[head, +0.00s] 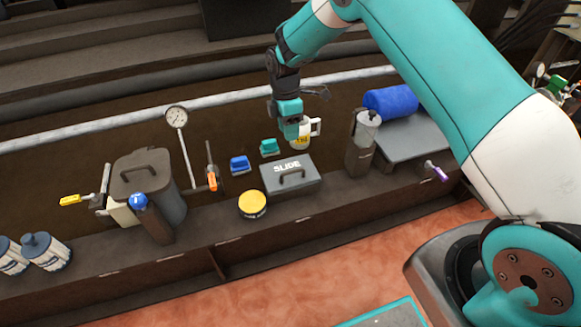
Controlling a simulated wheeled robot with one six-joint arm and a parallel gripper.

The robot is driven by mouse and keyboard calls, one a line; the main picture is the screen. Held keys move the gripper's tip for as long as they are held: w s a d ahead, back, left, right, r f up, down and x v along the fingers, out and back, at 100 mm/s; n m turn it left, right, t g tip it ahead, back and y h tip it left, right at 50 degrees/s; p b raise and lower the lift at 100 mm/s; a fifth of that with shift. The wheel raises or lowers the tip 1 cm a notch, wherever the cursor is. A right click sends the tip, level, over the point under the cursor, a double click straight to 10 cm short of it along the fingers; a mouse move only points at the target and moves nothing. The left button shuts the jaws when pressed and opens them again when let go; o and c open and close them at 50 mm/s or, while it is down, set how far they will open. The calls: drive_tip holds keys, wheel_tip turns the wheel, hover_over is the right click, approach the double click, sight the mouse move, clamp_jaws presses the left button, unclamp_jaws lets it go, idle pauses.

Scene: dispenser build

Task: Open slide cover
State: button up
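The slide cover (289,172) is a grey lid lettered "SLIDE" with a dark handle (292,180) on its front part. It sits on the brown bench near the middle of the head view and appears closed; what is under it is hidden. My gripper (290,133) hangs behind and above the cover, apart from the handle. Its fingers are too small and dark to tell whether they are open or shut.
Teal (269,148) and blue (240,165) blocks and a yellow-lidded jar (253,204) are left of the cover. A grey cylinder (363,142) stands to the right, a large lidded pot (150,183) farther left.

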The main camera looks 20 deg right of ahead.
drive_tip(key=b, duration=0.2)
hover_over(292, 166)
drive_tip(key=s+a, duration=0.2)
drive_tip(key=s, duration=0.3)
wheel_tip(292, 166, down, 13)
drive_tip(key=shift+w+d+r, duration=0.15)
drive_tip(key=shift+r, duration=0.05)
clamp_jaws()
